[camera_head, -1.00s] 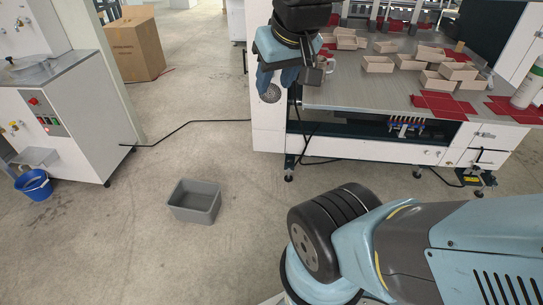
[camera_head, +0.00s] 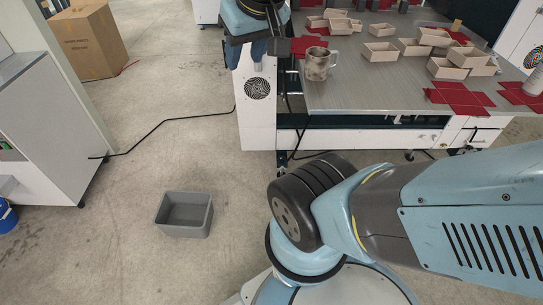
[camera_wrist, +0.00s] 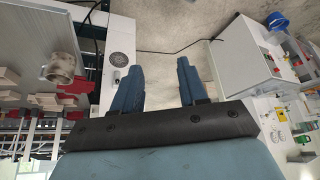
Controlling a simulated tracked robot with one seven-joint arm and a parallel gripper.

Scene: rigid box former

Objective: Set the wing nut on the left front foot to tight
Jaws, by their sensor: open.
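The white box former (camera_head: 258,125) stands at the centre and right in the head view. A small dark foot (camera_head: 282,160) shows under its left front corner, low by the floor. I cannot make out a wing nut on it at this size. My gripper (camera_head: 247,60) hangs in front of the machine's left end, high above that foot. In the wrist view my gripper (camera_wrist: 158,66) has its two blue fingers apart with nothing between them. The foot cannot be made out in the wrist view.
A metal mug (camera_head: 318,64) and several open cartons (camera_head: 380,52) are on the machine's table (camera_head: 375,92). A grey bin (camera_head: 184,214) stands on the floor to the left. A black cable (camera_head: 165,122) crosses the floor. Floor between bin and machine is clear.

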